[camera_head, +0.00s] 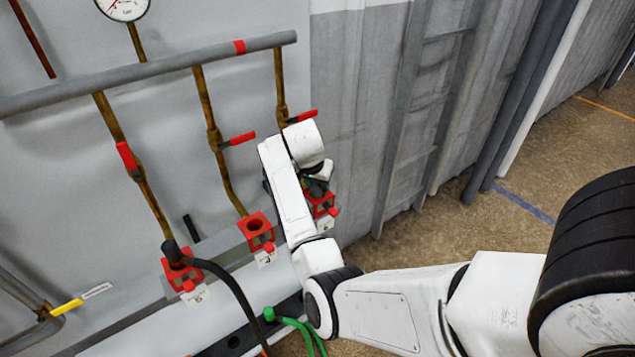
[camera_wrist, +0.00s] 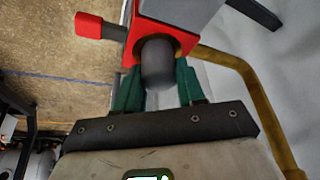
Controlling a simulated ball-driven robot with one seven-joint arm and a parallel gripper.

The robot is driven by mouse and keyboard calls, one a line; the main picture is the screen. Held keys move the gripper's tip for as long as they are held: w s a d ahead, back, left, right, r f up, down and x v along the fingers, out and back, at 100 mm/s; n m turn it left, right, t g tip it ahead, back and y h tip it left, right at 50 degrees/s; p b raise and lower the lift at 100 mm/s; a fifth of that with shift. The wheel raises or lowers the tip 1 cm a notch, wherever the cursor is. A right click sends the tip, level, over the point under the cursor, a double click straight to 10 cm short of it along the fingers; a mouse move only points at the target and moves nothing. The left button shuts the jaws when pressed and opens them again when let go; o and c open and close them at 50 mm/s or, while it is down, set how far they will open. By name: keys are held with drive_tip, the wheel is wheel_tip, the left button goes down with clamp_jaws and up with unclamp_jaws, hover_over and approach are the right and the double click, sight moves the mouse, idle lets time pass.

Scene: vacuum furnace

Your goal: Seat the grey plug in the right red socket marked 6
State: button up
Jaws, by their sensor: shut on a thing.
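In the wrist view, my gripper (camera_wrist: 158,90) has its green fingers closed on the sides of the dark grey plug (camera_wrist: 158,62). The plug's rounded end faces the camera, and its far end is at the opening of a red socket (camera_wrist: 188,45). How deep it sits cannot be told. In the head view, my gripper (camera_head: 316,183) is at the right red socket (camera_head: 321,205), at the right end of the row.
The middle red socket (camera_head: 257,232) is empty. The left red socket (camera_head: 182,270) holds a black-cabled plug (camera_head: 178,252). A green plug (camera_head: 269,314) with green hoses stands in a dark strip below. Brass pipes with red valve handles (camera_head: 242,139) run above the sockets.

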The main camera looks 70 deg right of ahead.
drive_tip(key=o, duration=1.2)
drive_tip(key=b+v, duration=0.1)
drive_tip(key=v, duration=0.9)
drive_tip(key=shift+a+r, duration=0.15)
drive_tip(key=shift+r, duration=0.2)
drive_tip(key=s+a+f+n+t+y, duration=0.1)
drive_tip(key=s+a+f+n, duration=0.2)
drive_tip(key=a+f+n, duration=0.35)
drive_tip(key=s+a+f+n, duration=0.3)
drive_tip(key=a+f, duration=0.4)
drive_tip(key=a, duration=0.3)
drive_tip(key=s+a+f+n+y, duration=0.1)
drive_tip(key=s+a+n, duration=0.1)
drive_tip(key=a, duration=0.3)
drive_tip(key=s+a+f+n+y, duration=0.1)
drive_tip(key=s+a+f+n, duration=0.1)
drive_tip(key=s+a, duration=0.3)
drive_tip(key=s+a+f+n+y, duration=0.1)
drive_tip(key=s+a+f+n, duration=0.1)
drive_tip(key=s+a+n, duration=0.1)
drive_tip(key=shift+s+a+f+n, duration=0.1)
drive_tip(key=shift+s+a+n, duration=0.25)
drive_tip(key=shift+s+a, duration=0.5)
